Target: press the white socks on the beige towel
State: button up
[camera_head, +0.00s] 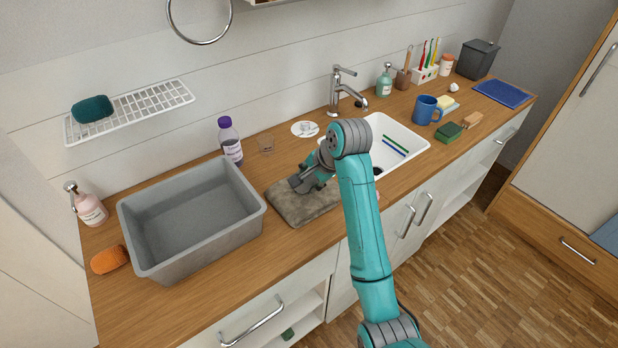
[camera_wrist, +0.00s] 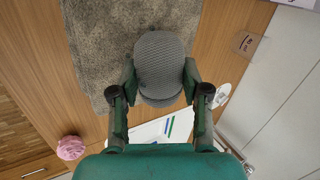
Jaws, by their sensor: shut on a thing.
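A beige-grey towel (camera_head: 286,206) lies flat on the wooden counter, left of the sink; it also shows in the wrist view (camera_wrist: 95,40). My gripper (camera_head: 312,182) is low over the towel's back part. In the wrist view my gripper (camera_wrist: 160,80) is shut on a rounded, ribbed bundle, the socks (camera_wrist: 160,52), which look grey rather than white. One finger is on each side of the bundle. The bundle overlaps the towel's edge in that view; whether it touches the towel I cannot tell. In the head view the socks are hard to tell from my gripper.
A grey basin (camera_head: 190,215) stands left of the towel. The sink (camera_head: 410,150) with a faucet (camera_head: 337,90) is to the right. A pink puff (camera_wrist: 71,147) lies near the front edge.

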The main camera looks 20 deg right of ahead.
jog(key=shift+f, duration=0.6)
dwell(0.7)
jog(key=shift+s+f, duration=0.15)
jog(key=shift+f, duration=0.25)
dwell(2.8)
jog(key=shift+r, duration=4.35)
jog(key=shift+w, duration=0.2)
